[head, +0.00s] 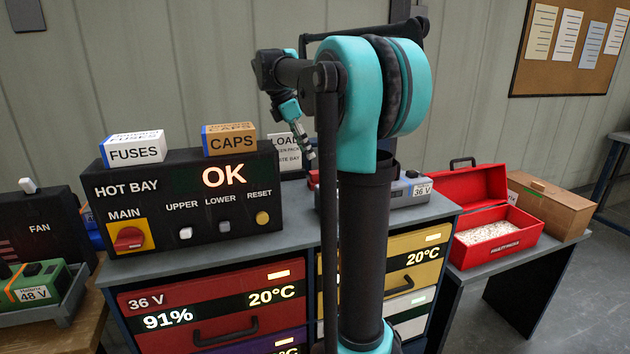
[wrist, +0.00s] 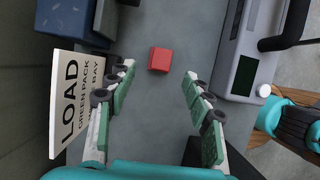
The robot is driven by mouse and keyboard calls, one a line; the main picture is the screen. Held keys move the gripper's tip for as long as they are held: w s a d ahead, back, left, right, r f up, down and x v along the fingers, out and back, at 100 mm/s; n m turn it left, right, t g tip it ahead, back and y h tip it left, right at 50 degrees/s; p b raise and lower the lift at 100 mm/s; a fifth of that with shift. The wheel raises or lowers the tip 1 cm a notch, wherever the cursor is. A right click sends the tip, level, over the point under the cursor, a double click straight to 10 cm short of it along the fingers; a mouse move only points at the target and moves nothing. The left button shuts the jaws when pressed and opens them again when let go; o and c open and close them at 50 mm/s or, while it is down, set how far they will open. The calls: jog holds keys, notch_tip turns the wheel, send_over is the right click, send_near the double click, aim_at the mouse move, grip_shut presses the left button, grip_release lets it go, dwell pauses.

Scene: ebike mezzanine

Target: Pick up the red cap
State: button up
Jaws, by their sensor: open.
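The red cap (wrist: 160,59) is a small red block on the grey bench top in the wrist view. It lies ahead of my gripper (wrist: 158,82), roughly centred between the fingertips and a little beyond them. My gripper is open and empty, with one finger on each side. In the head view my gripper (head: 308,150) hangs above the bench, beside the control panel and in front of the sign. My arm blocks much of the bench there, and I cannot make out the cap clearly.
A LOAD sign (wrist: 75,100) stands close left of my gripper. A grey device (wrist: 243,70) stands to the right. The HOT BAY panel (head: 150,212) carries a FUSES box (head: 135,150) and a CAPS box (head: 229,140). An open red toolbox (head: 490,253) is at the right.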

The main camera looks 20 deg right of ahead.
aim_at(315, 172)
jog(key=x, duration=0.9)
jog(key=shift+s+a+f, duration=0.1)
jog(key=shift+s+f, duration=0.05)
jog(key=shift+s, duration=0.1)
jog(key=shift+c, duration=0.3)
grip_shut()
